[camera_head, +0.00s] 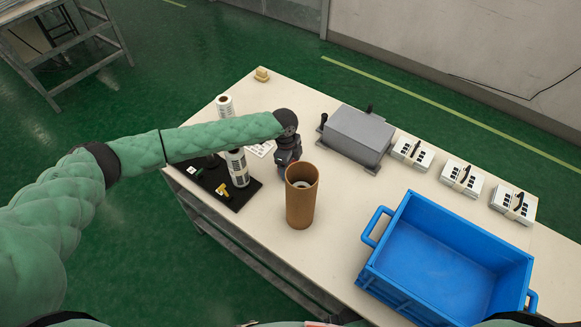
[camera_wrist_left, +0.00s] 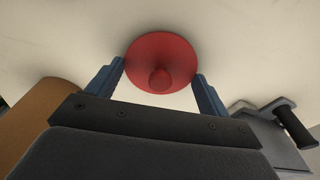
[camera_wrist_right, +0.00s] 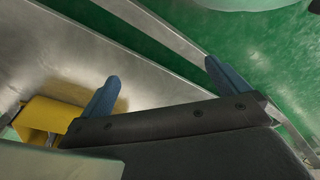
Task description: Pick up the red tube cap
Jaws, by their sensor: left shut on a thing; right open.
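The red tube cap (camera_wrist_left: 160,62) is a round disc with a small knob, seen in the left wrist view over the pale tabletop. My left gripper (camera_wrist_left: 160,72) is shut on it, one blue finger at each side of its rim. In the head view my left gripper (camera_head: 286,166) points down at the table just behind the brown tube (camera_head: 300,208), and the cap is hidden there. The brown tube stands upright and open at the top; its side also shows in the left wrist view (camera_wrist_left: 25,122). My right gripper (camera_wrist_right: 160,72) is open and empty.
A blue crate (camera_head: 378,283) stands at the right front. A grey box (camera_head: 357,135) is behind, beside several white packs (camera_head: 463,178). A black mat (camera_head: 236,198) with rolls and a yellow piece lies left. In the right wrist view, a yellow block (camera_wrist_right: 45,115) is near.

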